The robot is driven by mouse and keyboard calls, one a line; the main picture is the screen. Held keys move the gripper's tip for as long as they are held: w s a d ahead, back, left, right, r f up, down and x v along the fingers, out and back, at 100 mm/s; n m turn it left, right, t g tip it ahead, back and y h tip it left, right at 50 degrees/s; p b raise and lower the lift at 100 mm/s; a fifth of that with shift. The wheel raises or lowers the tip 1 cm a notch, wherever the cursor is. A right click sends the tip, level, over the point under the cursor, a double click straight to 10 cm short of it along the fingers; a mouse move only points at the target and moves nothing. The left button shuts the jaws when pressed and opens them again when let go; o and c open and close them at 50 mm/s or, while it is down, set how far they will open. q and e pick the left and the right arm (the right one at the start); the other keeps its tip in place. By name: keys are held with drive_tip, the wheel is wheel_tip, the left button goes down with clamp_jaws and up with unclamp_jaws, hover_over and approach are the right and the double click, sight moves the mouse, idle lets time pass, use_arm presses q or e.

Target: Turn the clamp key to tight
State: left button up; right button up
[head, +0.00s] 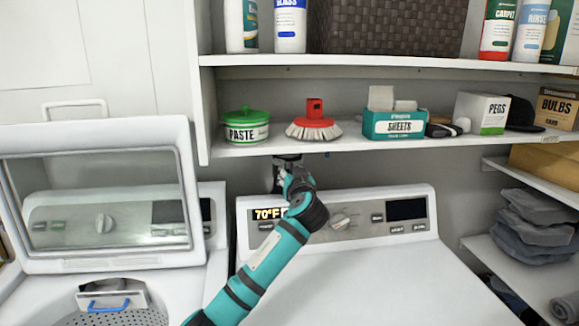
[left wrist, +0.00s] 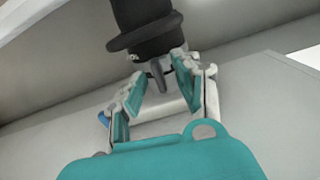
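A dark, round fitting (left wrist: 145,28) hangs from above in the left wrist view, with a small grey key (left wrist: 158,76) pointing down from it. In the head view, the dark fitting (head: 288,158) shows just under the lower shelf, partly hidden by my arm. My left gripper (left wrist: 158,78) is open, with its two teal-padded fingers on either side of the key's lower end. A gap seems to show on each side of it. In the head view my left gripper (head: 282,178) is right below the fitting. Tight markings cannot be made out. My right gripper is not in view.
The lower shelf (head: 350,142) holds a green paste tub (head: 246,125), a red brush (head: 314,122) and a sheets box (head: 394,123) above my gripper. A white machine (head: 400,280) with a control panel stands below; its top is clear. An open lid (head: 105,262) stands left.

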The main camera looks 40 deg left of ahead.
use_arm(q)
drive_tip(key=shift+d+r, duration=0.15)
drive_tip(key=shift+d, duration=0.05)
drive_tip(key=shift+c, duration=0.4)
clamp_jaws()
drive_tip(key=shift+m, duration=0.3)
drive_tip(key=shift+w+m+p, duration=0.1)
drive_tip(key=shift+m+p, duration=4.2)
drive_tip(key=shift+m, duration=3.5)
